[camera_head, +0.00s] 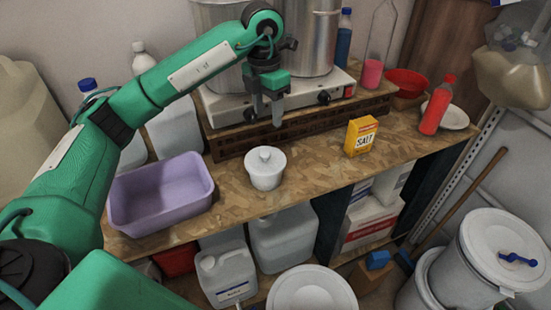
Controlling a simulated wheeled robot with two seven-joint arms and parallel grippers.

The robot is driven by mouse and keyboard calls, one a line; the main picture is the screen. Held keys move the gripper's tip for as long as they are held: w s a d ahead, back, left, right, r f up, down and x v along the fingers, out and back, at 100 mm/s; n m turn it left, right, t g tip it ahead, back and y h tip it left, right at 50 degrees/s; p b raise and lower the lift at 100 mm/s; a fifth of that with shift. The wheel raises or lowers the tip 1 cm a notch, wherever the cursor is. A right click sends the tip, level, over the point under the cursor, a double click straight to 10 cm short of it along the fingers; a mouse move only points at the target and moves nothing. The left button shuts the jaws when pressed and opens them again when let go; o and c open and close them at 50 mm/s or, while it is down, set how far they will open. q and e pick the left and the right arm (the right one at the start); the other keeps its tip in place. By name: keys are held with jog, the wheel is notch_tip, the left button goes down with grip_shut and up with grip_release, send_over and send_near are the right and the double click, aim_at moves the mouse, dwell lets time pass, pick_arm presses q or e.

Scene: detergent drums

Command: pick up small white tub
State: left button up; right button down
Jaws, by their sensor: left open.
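The small white tub (265,174) stands upright on the wooden worktop, with a lid and a round knob on top. My left gripper (267,110) hangs above and behind the tub in the picture, in front of the hot plate, with its fingers pointing down. It is open and apart from the tub. Nothing shows between its fingers. My right gripper is not in view.
A purple basin (160,190) stands left of the tub, and a yellow salt box (361,136) stands to its right. A hot plate (310,98) with steel pots is behind. The worktop (310,165) between tub and salt box is clear.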

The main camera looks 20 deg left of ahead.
pick_arm(q)
jog(key=a, duration=0.1)
jog(key=p, duration=0.2)
send_over(265, 153)
notch_tip(265, 153, down, 7)
jog(key=shift+s+r, duration=0.1)
jog(key=shift+f+p, duration=0.65)
jog(key=shift+f, duration=0.1)
notch_tip(265, 153, down, 3)
jog(key=shift+f+p, duration=0.15)
jog(key=shift+p, duration=0.9)
jog(key=shift+f, duration=0.65)
grip_shut()
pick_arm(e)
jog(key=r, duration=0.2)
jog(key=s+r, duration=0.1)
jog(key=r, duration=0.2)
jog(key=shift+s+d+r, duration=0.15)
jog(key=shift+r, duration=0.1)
